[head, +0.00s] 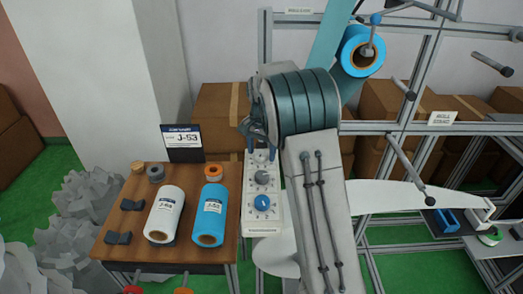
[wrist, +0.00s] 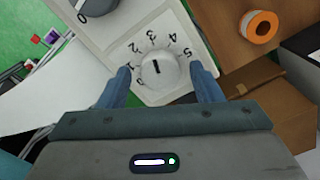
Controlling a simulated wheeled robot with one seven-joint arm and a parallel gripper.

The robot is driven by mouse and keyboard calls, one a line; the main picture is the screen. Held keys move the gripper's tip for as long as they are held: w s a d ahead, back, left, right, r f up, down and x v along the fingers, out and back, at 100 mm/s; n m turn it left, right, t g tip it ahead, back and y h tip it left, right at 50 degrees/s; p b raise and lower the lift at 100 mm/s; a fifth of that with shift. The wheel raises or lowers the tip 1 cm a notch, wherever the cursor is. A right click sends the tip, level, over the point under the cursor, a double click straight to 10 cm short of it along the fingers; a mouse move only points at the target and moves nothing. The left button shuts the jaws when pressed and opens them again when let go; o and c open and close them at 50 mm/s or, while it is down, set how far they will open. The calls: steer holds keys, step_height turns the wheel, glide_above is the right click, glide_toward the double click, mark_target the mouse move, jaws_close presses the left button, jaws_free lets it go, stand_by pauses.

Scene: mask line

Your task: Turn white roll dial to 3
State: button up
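The white roll dial (wrist: 157,72) is a round whitish knob with a short black mark, on a pale panel (head: 250,222) with printed numbers around it. In the wrist view the mark points up the picture, roughly toward the 3; I cannot tell its exact setting. My gripper (wrist: 160,74) is open, with one blue finger on each side of the dial and gaps visible between. In the head view my gripper (head: 258,140) is over the top end of the panel and largely hides this dial.
A grey dial (head: 262,178) and a blue dial (head: 262,202) sit lower on the panel. The brown table (head: 120,245) to the left holds a white roll (head: 165,214), a blue roll (head: 210,214) and an orange tape roll (head: 213,172). A sign (head: 183,142) stands behind.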

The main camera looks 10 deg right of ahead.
mark_target(262, 154)
step_height(262, 154, up, 14)
steer(key=b, duration=0.1)
stand_by(0.5)
steer(key=shift+f, duration=0.1)
steer(key=s+d+r+n+t, duration=0.15)
steer(key=s+n, duration=0.25)
steer(key=s, duration=1.2)
steer(key=s+f+n+t, duration=0.1)
steer(key=s+f, duration=0.3)
steer(key=s, duration=0.4)
steer(key=s+f+n+t, duration=0.1)
steer(key=s+f+n, duration=0.2)
steer(key=s, duration=0.6)
steer(key=shift+s+a+f, duration=0.2)
steer(key=shift+a+f, duration=0.15)
steer(key=shift+a, duration=0.1)
